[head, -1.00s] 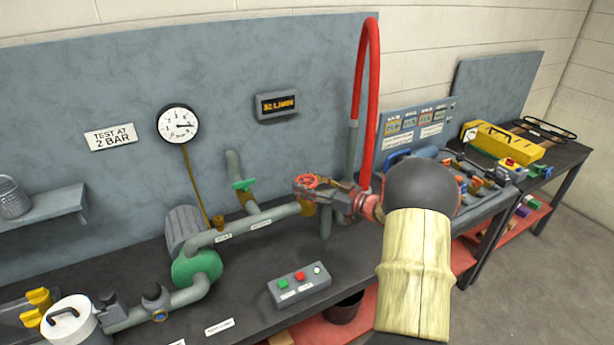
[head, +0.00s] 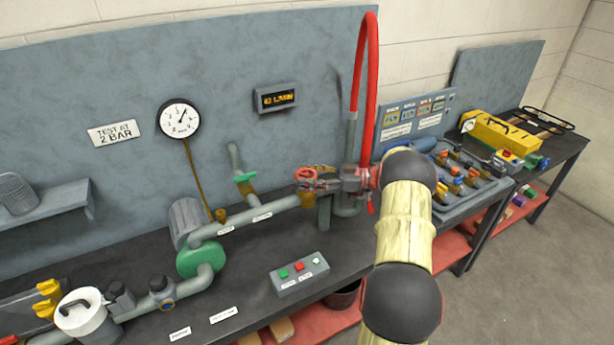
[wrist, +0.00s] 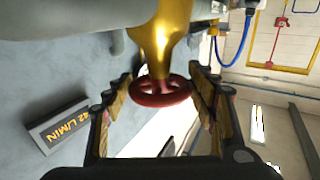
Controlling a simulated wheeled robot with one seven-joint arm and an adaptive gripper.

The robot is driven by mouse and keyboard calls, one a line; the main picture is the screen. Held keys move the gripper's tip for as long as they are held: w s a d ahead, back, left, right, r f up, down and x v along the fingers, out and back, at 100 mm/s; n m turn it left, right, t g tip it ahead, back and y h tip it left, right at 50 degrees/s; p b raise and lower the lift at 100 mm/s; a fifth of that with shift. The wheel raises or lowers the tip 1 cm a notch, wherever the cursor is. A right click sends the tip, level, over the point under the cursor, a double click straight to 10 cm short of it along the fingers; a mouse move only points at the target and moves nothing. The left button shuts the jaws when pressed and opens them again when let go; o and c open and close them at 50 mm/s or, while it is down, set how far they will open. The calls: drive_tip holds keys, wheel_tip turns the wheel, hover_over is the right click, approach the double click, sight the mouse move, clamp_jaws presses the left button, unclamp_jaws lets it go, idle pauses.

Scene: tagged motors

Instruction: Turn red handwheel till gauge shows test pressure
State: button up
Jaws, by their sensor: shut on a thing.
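The red handwheel (head: 306,174) sits on a brass valve (wrist: 158,40) on the grey pipe. My gripper (head: 318,184) reaches it from the right, its fingers shut on the wheel's sides. In the wrist view the handwheel (wrist: 160,92) lies between the two fingers. The round white gauge (head: 179,119) hangs on the grey board, its needle pointing up and slightly right; its numerals are too small to read surely. A sign (head: 114,133) left of it reads "TEST AT 2 BAR". The flow display (head: 276,98) also shows in the wrist view (wrist: 68,125), reading 42 L/MIN.
A red hose (head: 368,60) rises close behind my gripper. A green-handled valve (head: 244,177) stands left of the handwheel. A button box (head: 299,273) and a green pump (head: 201,260) are on the dark bench. A tray (head: 463,198) of parts stands at right.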

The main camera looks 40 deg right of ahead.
drive_tip(key=shift+r, duration=0.15)
drive_tip(key=o, duration=1.1)
drive_tip(key=shift+o, duration=0.4)
drive_tip(key=v, duration=0.7)
drive_tip(key=shift+s+d, duration=0.1)
drive_tip(key=shift+d, duration=0.05)
